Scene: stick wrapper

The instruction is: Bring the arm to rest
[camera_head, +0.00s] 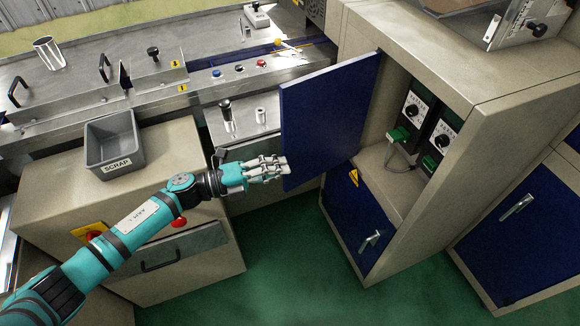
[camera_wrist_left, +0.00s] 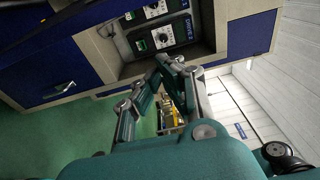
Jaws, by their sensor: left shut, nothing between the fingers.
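My left arm reaches in from the lower left of the head view. Its gripper (camera_head: 268,168) is shut and empty, with its fingers at the lower left edge of the open blue cabinet door (camera_head: 330,115). I cannot tell whether the fingers touch the door. In the left wrist view the gripper's fingers (camera_wrist_left: 172,65) come together in front of the open cabinet compartment. My right gripper is not in view.
The open compartment holds two control units with dials (camera_head: 415,110) and green switches. A grey scrap bin (camera_head: 112,142) stands on the beige cabinet at left. A lower blue door (camera_head: 352,220) is closed. Green floor (camera_head: 270,265) is clear in front.

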